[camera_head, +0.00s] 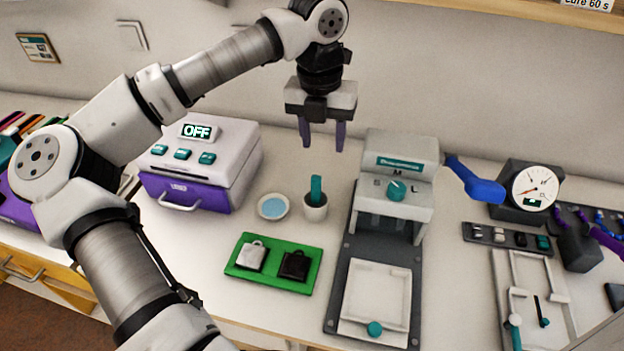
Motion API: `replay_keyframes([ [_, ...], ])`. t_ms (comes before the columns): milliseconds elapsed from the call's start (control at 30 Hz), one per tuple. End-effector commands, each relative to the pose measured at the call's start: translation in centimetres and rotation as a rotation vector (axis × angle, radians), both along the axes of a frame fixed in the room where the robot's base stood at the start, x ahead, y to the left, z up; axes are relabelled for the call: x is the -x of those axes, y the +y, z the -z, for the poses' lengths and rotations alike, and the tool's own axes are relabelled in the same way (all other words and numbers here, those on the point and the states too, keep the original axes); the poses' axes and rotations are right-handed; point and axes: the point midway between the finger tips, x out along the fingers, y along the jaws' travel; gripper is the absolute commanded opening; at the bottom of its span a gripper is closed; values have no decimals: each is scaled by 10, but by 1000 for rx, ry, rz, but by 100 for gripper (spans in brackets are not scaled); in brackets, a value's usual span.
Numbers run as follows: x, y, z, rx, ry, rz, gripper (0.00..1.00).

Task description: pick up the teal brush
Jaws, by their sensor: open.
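The teal brush (316,187) stands upright in a small whitish cup (316,209) on the table, with its lower end hidden inside the cup. My gripper (322,140) hangs above the brush, pointing down, with its two dark purple fingers apart. Nothing shows between the fingers. The fingertips appear higher than the top of the brush, and I see a gap between them.
A small dish of blue liquid (273,206) sits just left of the cup. A white and purple box reading OFF (205,160) stands further left. A grey press with a teal knob (405,150) stands close on the right. A green tray (303,284) lies in front.

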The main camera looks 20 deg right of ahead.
Motion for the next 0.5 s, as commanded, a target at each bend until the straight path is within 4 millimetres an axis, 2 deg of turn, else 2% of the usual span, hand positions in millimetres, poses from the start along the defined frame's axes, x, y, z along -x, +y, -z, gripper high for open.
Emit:
replay_keyframes([
  [133, -7, 10, 14, -64, -11, -31, 45],
  [400, -6, 9, 66, -58, -9, -28, 45],
  [500, -6, 9, 80, -58, -10, -28, 45],
])
